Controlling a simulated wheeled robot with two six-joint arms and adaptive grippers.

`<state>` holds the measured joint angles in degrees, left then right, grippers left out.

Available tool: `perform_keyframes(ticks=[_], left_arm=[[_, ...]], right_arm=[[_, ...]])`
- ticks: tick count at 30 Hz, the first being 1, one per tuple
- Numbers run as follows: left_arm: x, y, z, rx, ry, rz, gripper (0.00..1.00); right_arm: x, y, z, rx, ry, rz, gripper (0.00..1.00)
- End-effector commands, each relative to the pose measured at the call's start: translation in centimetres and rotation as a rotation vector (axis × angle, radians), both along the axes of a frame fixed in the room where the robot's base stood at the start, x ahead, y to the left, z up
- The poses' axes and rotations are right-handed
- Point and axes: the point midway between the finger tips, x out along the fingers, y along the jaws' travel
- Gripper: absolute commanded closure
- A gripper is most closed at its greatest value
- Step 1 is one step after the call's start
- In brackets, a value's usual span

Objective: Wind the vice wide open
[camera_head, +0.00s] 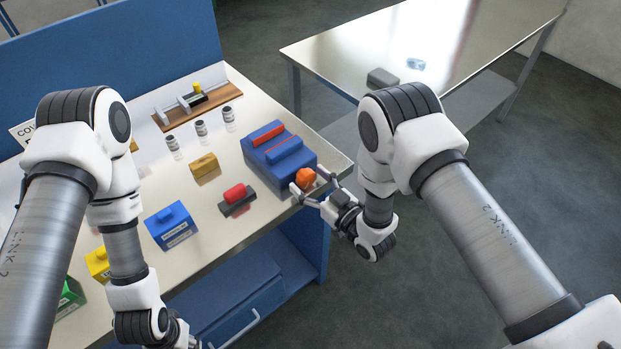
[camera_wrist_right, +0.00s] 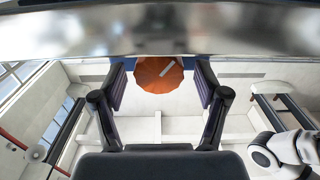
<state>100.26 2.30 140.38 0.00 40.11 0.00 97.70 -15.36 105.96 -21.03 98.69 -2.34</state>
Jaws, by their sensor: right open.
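The vice (camera_head: 262,157) is a blue block at the right corner of the bench, with red-topped jaw parts set close together. An orange ribbed knob (camera_head: 306,176) sticks out of its near right end, with a pale mark on its face in the wrist view (camera_wrist_right: 155,80). My right gripper (camera_head: 311,183) is open, its fingertips on either side of the knob. In the wrist view the knob sits between the fingers (camera_wrist_right: 161,84) with a gap on each side. My left gripper (camera_head: 185,338) is low at the bottom edge, partly cut off; its fingers are unclear.
On the bench (camera_head: 225,215) stand a red-and-black block (camera_head: 236,197), a yellow block (camera_head: 204,165), a blue box (camera_head: 170,225), several small jars and a wooden board (camera_head: 190,107). A drawer (camera_head: 242,315) lies below. A metal table (camera_head: 400,45) stands behind right, with floor between.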

Motion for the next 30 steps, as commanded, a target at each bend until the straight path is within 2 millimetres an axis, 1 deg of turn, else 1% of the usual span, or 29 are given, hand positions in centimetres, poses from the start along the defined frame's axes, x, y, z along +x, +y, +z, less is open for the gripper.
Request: perform_keyframes(ticks=[3, 5, 6, 8, 9, 14, 19, 22, 25, 30], left_arm=[[0.0, 0.0, 0.0, 0.000, 0.000, 0.000, 0.60], [0.0, 0.0, 0.0, 0.000, 0.000, 0.000, 0.60], [0.0, 0.0, 0.0, 0.000, 0.000, 0.000, 0.60], [0.0, 0.0, 0.0, 0.000, 0.000, 0.000, 0.60], [0.0, 0.0, 0.0, 0.000, 0.000, 0.000, 0.60], [0.0, 0.0, -0.3, 0.000, 0.000, 0.000, 0.60], [0.0, 0.0, -2.3, 0.000, 0.000, 0.000, 0.60], [0.0, 0.0, -3.1, 0.000, 0.000, 0.000, 0.60], [0.0, 0.0, -3.2, 0.000, 0.000, 0.000, 0.60], [0.0, 0.0, -3.0, 0.000, 0.000, 0.000, 0.60]], right_arm=[[0.0, 0.0, 0.0, 0.000, 0.000, 0.000, 0.26], [0.0, 0.0, 0.0, 0.000, 0.000, 0.000, 0.47], [0.0, 0.0, 0.0, 0.000, 0.000, 0.000, 0.62], [0.0, 0.0, 0.0, 0.000, 0.000, 0.000, 0.83], [0.0, 0.0, 0.0, 0.000, 0.000, 0.000, 0.87], [0.0, 0.0, -0.1, -0.011, -0.009, -0.001, 0.86], [0.0, 0.0, -0.6, -0.160, -0.119, -0.001, 0.86], [0.0, 0.0, -0.4, -0.256, -0.189, -0.001, 0.86], [0.0, 0.0, -0.1, -0.300, -0.220, -0.001, 0.86], [-0.1, 0.0, 0.0, -0.302, -0.222, 0.000, 0.86]])
